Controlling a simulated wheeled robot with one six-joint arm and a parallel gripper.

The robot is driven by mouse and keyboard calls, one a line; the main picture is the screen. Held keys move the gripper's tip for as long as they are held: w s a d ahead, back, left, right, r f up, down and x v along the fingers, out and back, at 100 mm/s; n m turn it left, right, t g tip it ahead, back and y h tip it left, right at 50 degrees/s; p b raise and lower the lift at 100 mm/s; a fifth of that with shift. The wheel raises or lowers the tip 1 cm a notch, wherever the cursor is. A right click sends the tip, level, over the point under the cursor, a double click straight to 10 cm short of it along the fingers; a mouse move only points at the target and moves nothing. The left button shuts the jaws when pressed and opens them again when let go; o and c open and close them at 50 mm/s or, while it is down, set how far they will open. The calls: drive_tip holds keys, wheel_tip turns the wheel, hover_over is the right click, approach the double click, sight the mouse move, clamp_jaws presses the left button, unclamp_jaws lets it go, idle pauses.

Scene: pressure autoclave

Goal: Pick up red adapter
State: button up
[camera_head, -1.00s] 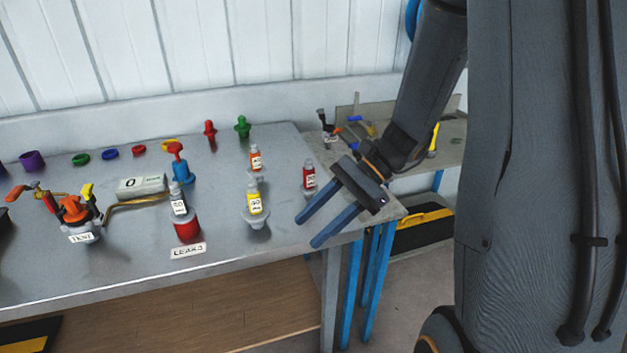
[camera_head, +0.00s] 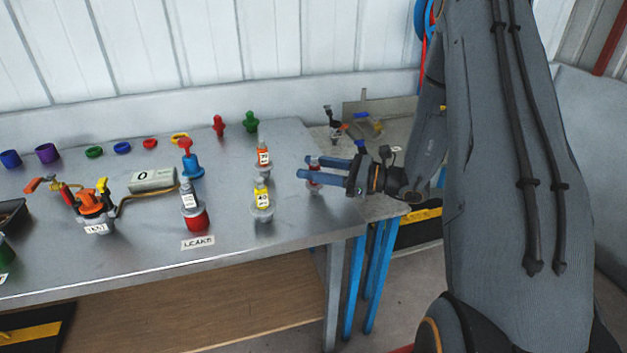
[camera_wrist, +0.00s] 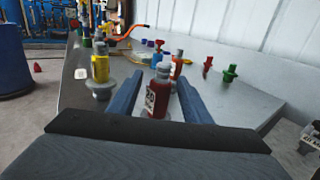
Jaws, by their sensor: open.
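The red adapter (camera_wrist: 160,97), a small upright red body with a white label and grey top, stands between the two blue fingers of my gripper (camera_wrist: 160,78) in the wrist view. The gripper is open, with a visible gap on both sides of the adapter. In the head view my gripper (camera_head: 304,167) reaches in level from the right over the table's right end, fingers pointing left. There the red adapter (camera_head: 314,184) is partly hidden by the fingers, and its base is hard to make out.
A yellow adapter (camera_head: 262,193) and an orange one (camera_head: 263,157) stand left of my gripper on the grey table (camera_head: 230,270). A grey-topped adapter on a red base (camera_head: 196,218) is farther left. Red (camera_head: 218,125) and green (camera_head: 250,122) plugs stand behind.

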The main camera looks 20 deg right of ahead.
drive_tip(key=p+x, duration=0.1)
drive_tip(key=x, duration=0.3)
drive_tip(key=shift+f, duration=0.1)
clamp_jaws()
